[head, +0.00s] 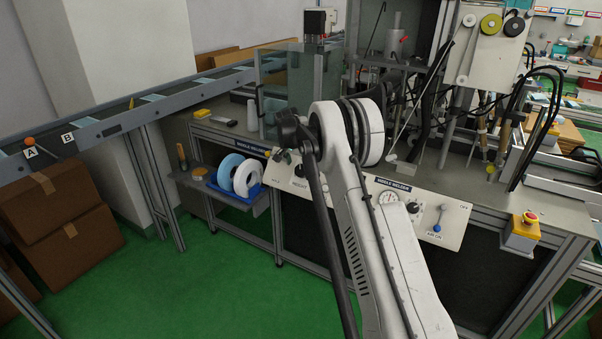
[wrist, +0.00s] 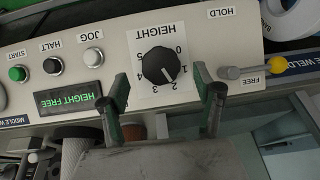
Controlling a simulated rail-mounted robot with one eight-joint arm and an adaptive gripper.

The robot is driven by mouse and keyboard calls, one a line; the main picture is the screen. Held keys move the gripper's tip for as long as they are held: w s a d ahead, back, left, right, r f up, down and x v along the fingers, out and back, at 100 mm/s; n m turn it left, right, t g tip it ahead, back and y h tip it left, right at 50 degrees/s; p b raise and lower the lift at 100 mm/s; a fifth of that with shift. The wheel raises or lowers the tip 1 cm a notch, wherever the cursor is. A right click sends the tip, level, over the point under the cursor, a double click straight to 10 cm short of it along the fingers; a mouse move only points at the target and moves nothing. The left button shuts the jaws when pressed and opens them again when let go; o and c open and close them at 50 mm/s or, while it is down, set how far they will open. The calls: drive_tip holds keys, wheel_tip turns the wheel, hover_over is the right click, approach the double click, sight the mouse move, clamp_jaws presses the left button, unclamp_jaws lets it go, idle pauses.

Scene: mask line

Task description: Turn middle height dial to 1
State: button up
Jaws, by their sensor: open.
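The height dial (wrist: 160,65) is a round black knob on a white numbered plate, shown upside down in the wrist view. Its white pointer mark slants to the lower right, near the 1 and 2; the exact setting is hard to read. My gripper (wrist: 159,76) is open, with one finger on each side of the dial's lower part in the picture. I cannot tell whether either finger touches it. A green display (wrist: 68,98) reads HEIGHT FREE.
A lever with a yellow ball (wrist: 278,64) stands near the FREE label, beside the dial. START, HALT and JOG buttons (wrist: 92,58) are on the other side. In the head view, white and blue rolls (head: 247,178) sit on a shelf left of the panel.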

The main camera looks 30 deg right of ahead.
sight(301, 170)
drive_tip(key=shift+x, duration=2.7)
drive_tip(key=c, duration=1.2)
drive_tip(key=shift+o, duration=0.2)
drive_tip(key=n+g+h+b, duration=0.1)
drive_tip(key=n+b, duration=0.1)
drive_tip(key=n, duration=0.1)
drive_tip(key=shift+f, duration=0.1)
drive_tip(key=n+g+h+b, duration=0.1)
drive_tip(key=n, duration=0.1)
drive_tip(key=n+g+h+b, duration=0.1)
drive_tip(key=n, duration=0.1)
drive_tip(key=shift+n+b, duration=0.4)
drive_tip(key=shift+d, duration=0.1)
